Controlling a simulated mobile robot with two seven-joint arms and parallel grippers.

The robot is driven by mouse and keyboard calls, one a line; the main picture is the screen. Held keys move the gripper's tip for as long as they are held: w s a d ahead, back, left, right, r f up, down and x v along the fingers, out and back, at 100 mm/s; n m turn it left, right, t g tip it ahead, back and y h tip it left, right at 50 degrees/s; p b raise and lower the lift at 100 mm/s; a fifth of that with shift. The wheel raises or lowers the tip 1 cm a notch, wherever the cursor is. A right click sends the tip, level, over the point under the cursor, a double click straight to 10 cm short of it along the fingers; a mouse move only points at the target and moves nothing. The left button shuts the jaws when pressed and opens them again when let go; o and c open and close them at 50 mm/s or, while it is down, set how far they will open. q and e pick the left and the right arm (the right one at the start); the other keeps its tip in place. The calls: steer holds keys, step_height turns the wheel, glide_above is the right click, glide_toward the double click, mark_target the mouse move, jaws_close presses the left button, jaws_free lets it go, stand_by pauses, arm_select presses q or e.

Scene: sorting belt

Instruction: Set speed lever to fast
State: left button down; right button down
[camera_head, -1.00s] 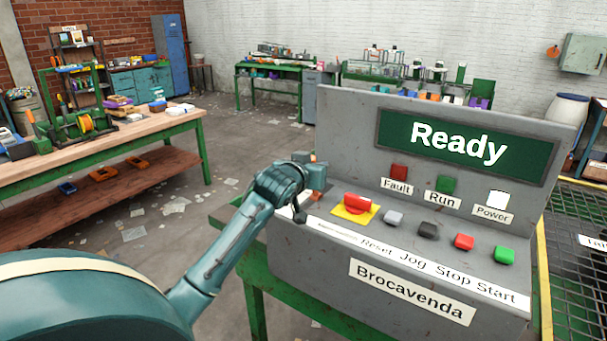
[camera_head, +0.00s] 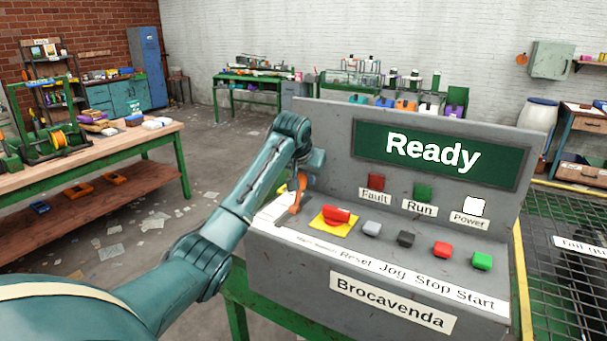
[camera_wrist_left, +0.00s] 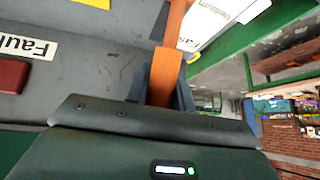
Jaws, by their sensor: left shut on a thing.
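The speed lever appears as an orange upright bar (camera_head: 296,201) at the left end of the grey control console (camera_head: 280,238), left of the red button on its yellow plate. My left gripper (camera_head: 302,178) comes down on the lever from above and is shut on its upper part. In the left wrist view the orange lever (camera_wrist_left: 164,74) runs between the two dark fingers of the left gripper (camera_wrist_left: 160,92). My right gripper is not in view.
The console carries a red button (camera_head: 337,215) on a yellow plate, then Reset, Jog, Stop and Start buttons. Its raised back panel shows a green "Ready" display (camera_head: 436,154). A mesh fence (camera_head: 565,235) stands at the right. A wooden workbench (camera_head: 90,150) stands at the left.

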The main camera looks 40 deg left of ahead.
arm_select(q)
steer(key=shift+w+f, duration=0.1)
stand_by(0.4)
steer(key=c, duration=1.2)
jaws_free()
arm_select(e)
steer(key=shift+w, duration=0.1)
arm_select(q)
steer(key=b+v, duration=0.2)
steer(key=v, duration=1.1)
steer(key=shift+w, duration=0.15)
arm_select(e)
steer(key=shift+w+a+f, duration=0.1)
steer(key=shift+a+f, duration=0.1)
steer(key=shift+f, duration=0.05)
